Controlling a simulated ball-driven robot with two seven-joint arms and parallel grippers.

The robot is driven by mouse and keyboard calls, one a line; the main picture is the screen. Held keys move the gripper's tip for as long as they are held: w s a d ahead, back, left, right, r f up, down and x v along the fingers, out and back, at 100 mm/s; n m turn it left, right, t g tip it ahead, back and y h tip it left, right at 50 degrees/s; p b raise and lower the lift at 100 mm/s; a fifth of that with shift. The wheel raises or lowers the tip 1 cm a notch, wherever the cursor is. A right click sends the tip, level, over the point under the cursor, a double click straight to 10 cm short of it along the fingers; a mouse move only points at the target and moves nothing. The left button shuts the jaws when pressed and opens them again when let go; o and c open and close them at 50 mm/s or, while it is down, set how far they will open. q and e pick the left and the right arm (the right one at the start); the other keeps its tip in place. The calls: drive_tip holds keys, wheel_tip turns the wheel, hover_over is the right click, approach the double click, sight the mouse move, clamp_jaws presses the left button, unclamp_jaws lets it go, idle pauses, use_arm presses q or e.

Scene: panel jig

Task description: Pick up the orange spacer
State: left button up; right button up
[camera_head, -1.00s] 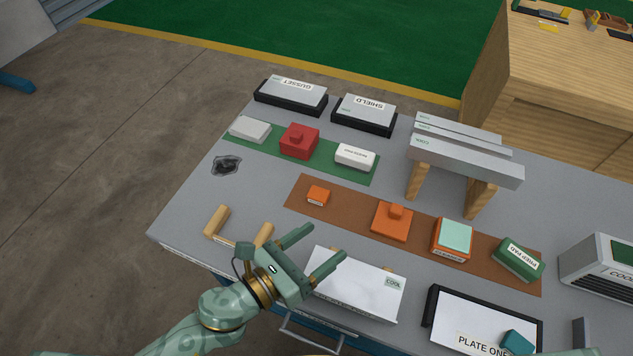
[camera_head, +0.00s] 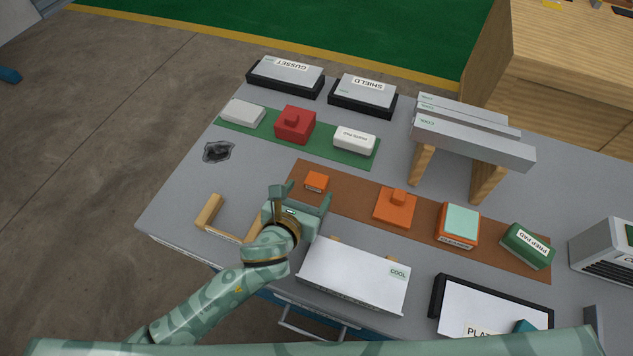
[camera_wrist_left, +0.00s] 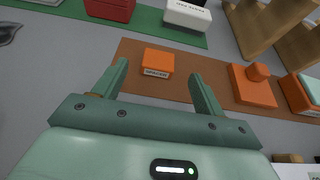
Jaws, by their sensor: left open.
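The orange spacer (camera_head: 316,182) is a small orange block with a label on its front side. It lies near the left end of the brown mat (camera_head: 347,205). In the left wrist view the spacer (camera_wrist_left: 158,63) reads "SPACER" and shows ahead of the fingertips, between their lines. My left gripper (camera_head: 301,193) is open and empty, just in front of the spacer and apart from it. In the left wrist view its two fingers (camera_wrist_left: 157,78) are spread wider than the spacer. My right gripper is not in view.
A larger orange block with a knob (camera_head: 394,210) stands right of the spacer on the mat. A wooden handle-like piece (camera_head: 209,211) and a white "COOL" panel (camera_head: 350,275) lie near the front edge. A green mat (camera_head: 365,164) with several blocks lies behind.

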sight(316, 182)
use_arm(q)
drive_tip(key=b+x, duration=0.1)
drive_tip(key=x, duration=0.1)
drive_tip(key=b+x, duration=0.1)
drive_tip(key=x, duration=0.2)
drive_tip(key=shift+s+f+b, duration=0.2)
drive_tip(key=shift+f+b, duration=0.05)
drive_tip(key=shift+b, duration=0.05)
drive_tip(key=shift+w, duration=0.3)
drive_tip(key=shift+r, duration=0.1)
drive_tip(key=shift+c, duration=0.6)
drive_tip(key=c, duration=1)
drive_tip(key=shift+o, duration=0.3)
drive_tip(key=shift+r, duration=0.1)
